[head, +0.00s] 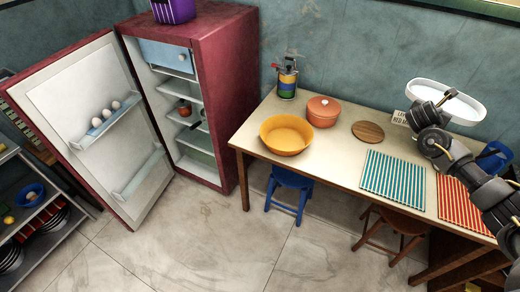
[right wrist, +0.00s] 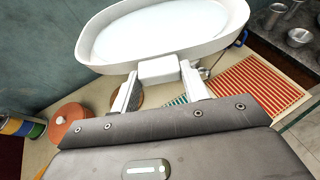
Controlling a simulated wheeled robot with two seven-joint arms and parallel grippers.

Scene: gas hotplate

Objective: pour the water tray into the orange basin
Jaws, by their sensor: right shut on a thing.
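The water tray (head: 468,105) is a white oval dish, held above the back right of the table. In the right wrist view the tray (right wrist: 232,48) fills the top, looks roughly level and has a pale, water-like surface inside. My right gripper (head: 445,98) is shut on the tray's white block-like handle (right wrist: 159,69), between its two fingers. The orange basin (head: 286,149) is a wide, round bowl standing upright on the left part of the table, well left of the tray and apart from it. My left gripper is not in view.
An orange lidded pot (head: 323,112) stands behind the basin, with a striped canister (head: 287,83) at the back left. A round wooden board (head: 368,131), a teal striped mat (head: 393,178) and a red striped mat (head: 462,205) lie on the table. Stools stand below.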

